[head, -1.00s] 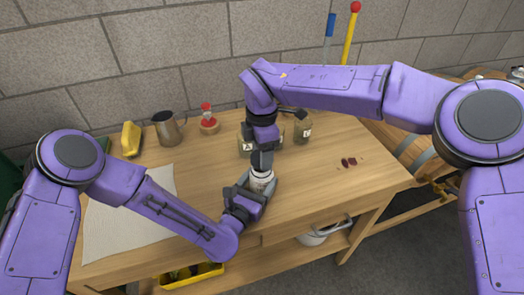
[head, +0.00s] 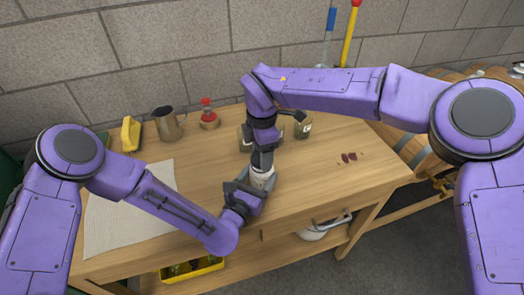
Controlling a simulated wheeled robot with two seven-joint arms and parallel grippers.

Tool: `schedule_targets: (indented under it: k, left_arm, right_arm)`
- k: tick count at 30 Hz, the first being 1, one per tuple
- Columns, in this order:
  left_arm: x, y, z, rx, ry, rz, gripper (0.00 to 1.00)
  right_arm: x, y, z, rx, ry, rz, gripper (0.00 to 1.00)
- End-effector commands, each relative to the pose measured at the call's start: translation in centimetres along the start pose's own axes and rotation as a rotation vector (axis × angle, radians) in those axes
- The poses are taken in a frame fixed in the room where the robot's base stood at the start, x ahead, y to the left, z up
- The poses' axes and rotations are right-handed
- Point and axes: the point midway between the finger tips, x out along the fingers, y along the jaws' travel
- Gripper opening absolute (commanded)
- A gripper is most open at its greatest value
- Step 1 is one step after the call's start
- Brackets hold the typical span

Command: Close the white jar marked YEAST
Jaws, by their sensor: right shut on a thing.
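The white jar (head: 262,179) stands upright near the front middle of the table in the head view. Its marking cannot be read from here. My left gripper (head: 254,190) is low at the jar, with fingers beside its body; I cannot tell whether they press on it. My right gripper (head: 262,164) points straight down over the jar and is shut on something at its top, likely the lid. The fingers hide the lid, so I cannot tell how it sits on the rim.
Behind my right wrist stand partly hidden jars, one a labelled glass jar (head: 303,128). A metal jug (head: 166,125), a red-topped item (head: 208,117) and a yellow object (head: 131,134) stand at the back left. A pale cloth (head: 125,215) lies left.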

Motion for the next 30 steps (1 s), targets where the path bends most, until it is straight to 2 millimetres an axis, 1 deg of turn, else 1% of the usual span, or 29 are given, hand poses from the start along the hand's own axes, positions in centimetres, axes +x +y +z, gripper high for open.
schedule_targets:
  k: [12, 13, 15, 17, 20, 24, 27, 30]
  left_arm:
    - [-0.02, 0.01, -0.04, 0.000, 0.001, 0.000, 0.15]
    - [-0.02, 0.01, -0.04, 0.000, 0.001, 0.000, 0.00]
    - [-0.02, 0.01, -0.04, 0.000, 0.001, 0.000, 0.00]
    - [-0.02, 0.01, -0.04, 0.000, 0.001, 0.000, 0.00]
    - [-0.02, 0.01, -0.05, 0.001, 0.001, 0.000, 0.00]
    - [-0.02, 0.01, -0.05, 0.001, 0.001, 0.000, 0.00]
    - [-0.02, 0.01, -0.05, 0.000, 0.001, 0.000, 0.00]
    - [-0.02, 0.02, -0.05, 0.000, 0.001, 0.000, 0.00]
  right_arm:
    - [0.85, -0.01, 0.00, -0.001, 0.000, 0.000, 0.31]
    - [0.87, -0.01, 0.00, -0.001, 0.000, 0.001, 0.31]
    - [0.85, -0.01, 0.00, 0.014, 0.000, 0.001, 0.31]
    - [0.85, -0.02, 0.00, 0.067, 0.001, 0.001, 0.31]
    - [0.87, -0.05, 0.00, 0.268, 0.001, 0.000, 0.31]
    - [0.89, -0.11, -0.02, 0.660, 0.001, 0.000, 0.31]
    - [0.90, -0.14, -0.04, 0.907, 0.002, 0.000, 0.31]
    - [0.90, -0.14, -0.05, 1.077, 0.001, 0.000, 0.31]
